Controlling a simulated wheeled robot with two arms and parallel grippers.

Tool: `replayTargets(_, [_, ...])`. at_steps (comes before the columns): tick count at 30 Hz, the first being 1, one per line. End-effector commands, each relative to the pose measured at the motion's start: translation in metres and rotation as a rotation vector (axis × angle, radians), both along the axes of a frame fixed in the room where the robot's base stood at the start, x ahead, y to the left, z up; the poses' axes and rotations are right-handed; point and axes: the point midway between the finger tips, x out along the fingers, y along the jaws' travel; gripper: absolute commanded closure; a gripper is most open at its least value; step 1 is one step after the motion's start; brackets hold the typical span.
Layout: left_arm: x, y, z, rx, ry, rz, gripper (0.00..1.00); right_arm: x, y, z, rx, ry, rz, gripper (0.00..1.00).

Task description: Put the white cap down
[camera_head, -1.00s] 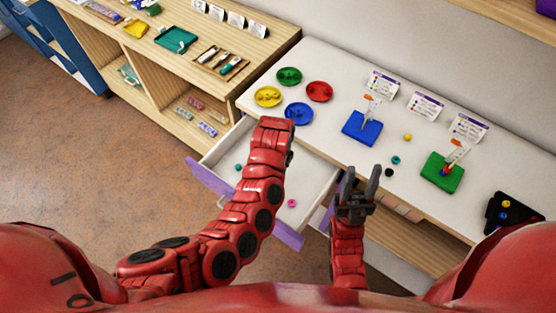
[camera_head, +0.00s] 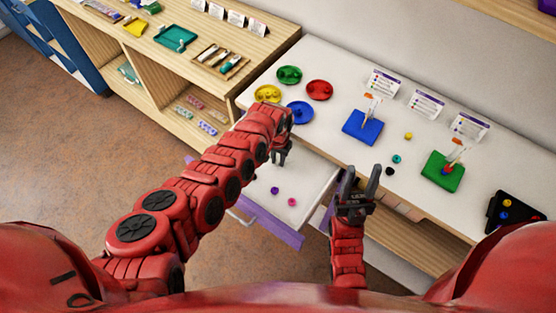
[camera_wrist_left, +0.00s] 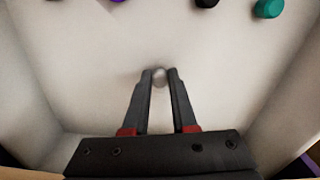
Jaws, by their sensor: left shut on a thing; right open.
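The white cap (camera_wrist_left: 159,78) is a small pale round piece between the fingertips of my left gripper in the left wrist view. My left gripper (camera_wrist_left: 159,76) is shut on it, pointing down over the pale drawer floor. I cannot tell whether the cap touches the floor. In the head view my left gripper (camera_head: 279,160) is over the open drawer (camera_head: 312,185), near the table edge; the cap is too small to make out there. My right gripper (camera_head: 363,182) is open and empty, in front of the table edge.
A purple bead (camera_head: 275,190) and a pink bead (camera_head: 292,201) lie in the drawer. The wrist view shows a black bead (camera_wrist_left: 207,3) and a teal bead (camera_wrist_left: 268,8). The table holds coloured dishes, a blue board (camera_head: 363,127) and a green board (camera_head: 442,172).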

Motion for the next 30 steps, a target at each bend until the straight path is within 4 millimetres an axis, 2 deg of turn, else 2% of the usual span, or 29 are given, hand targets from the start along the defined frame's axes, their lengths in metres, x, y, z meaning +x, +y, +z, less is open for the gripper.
replayTargets(14, [-0.0003, 0.0002, -0.0094, 0.0, 0.0, 0.001, 1.0, -0.0001, 0.0, -0.0057, 0.0, 0.0, 0.0, 0.55])
replayTargets(15, [-0.0003, 0.0003, -0.0075, 0.0, 0.0, 0.001, 0.68, 0.0, 0.0, -0.0039, 0.0, 0.0, 0.0, 0.55])
replayTargets(19, [-0.0004, 0.0002, -0.0073, 0.0, 0.0, 0.001, 0.45, 0.0, 0.0, -0.0037, 0.0, 0.0, 0.0, 0.55])
replayTargets(27, [-0.0003, 0.0003, -0.0066, 0.0, 0.0, 0.001, 0.45, 0.0, -0.0001, -0.0031, 0.0, 0.0, 0.0, 0.55])
replayTargets(30, [-0.0002, 0.0002, -0.0004, 0.0, -0.001, 0.001, 0.45, 0.0001, 0.0, 0.0027, 0.0, 0.0, 0.0, 0.55])
